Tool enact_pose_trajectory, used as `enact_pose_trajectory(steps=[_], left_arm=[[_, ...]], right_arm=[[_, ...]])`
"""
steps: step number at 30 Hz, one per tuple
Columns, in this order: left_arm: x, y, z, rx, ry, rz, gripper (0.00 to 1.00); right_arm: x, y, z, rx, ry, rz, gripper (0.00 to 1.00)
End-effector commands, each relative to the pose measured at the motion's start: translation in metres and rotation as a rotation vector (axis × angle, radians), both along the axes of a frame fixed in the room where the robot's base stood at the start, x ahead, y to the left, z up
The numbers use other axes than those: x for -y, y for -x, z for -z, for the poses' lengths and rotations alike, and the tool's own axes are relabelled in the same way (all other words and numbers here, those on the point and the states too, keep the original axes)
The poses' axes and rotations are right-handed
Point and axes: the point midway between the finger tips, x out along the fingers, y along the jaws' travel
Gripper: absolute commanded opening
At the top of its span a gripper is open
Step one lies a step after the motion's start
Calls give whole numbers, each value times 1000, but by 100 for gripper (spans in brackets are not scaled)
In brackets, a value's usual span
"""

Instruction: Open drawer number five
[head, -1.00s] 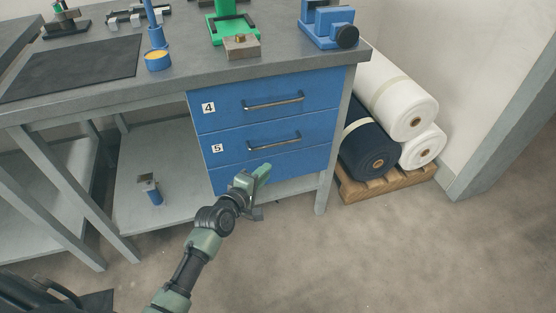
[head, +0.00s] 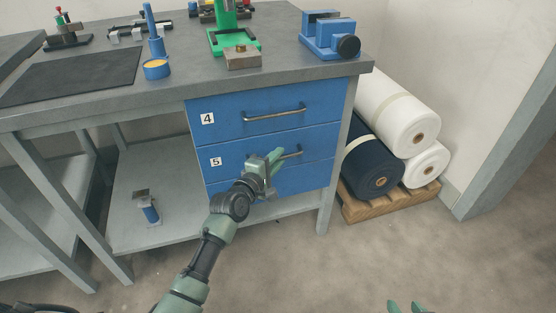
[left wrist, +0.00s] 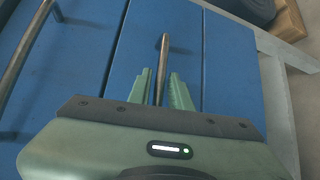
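Drawer five (head: 232,155) is the blue front marked 5, below drawer four (head: 225,108); it looks shut, flush with its neighbours. Its metal bar handle (head: 292,154) is partly hidden by my left gripper (head: 272,162). In the left wrist view, the handle (left wrist: 162,62) runs between the two green fingers of my left gripper (left wrist: 158,88). The fingers are open, one on each side of the bar, with a visible gap on both sides. My right gripper (head: 407,307) shows only its two fingertips at the bottom edge, apart and empty.
The grey workbench top (head: 190,80) carries a green press (head: 228,38), a blue clamp device (head: 330,38) and other tools. White and dark fabric rolls (head: 378,168) lie on a wooden pallet (head: 390,203) to the right. The floor in front is clear.

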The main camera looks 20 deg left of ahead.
Motion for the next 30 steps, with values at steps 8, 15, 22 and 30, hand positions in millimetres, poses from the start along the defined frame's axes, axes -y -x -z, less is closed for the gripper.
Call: enact_pose_trajectory(steps=[8, 15, 22, 30], left_arm=[[1, -5, 0, 0, 0, 0, 20], [1, -5, 0, 0, 0, 0, 0], [1, -4, 1, 0, 0, 0, 0], [1, -4, 1, -1, 0, 0, 0]], right_arm=[[-3, -7, -5, 39, -9, -2, 36], [-2, -7, -5, 38, -8, -3, 36], [-2, -7, -5, 38, -8, -3, 36], [-2, -7, -5, 37, -8, -3, 36]])
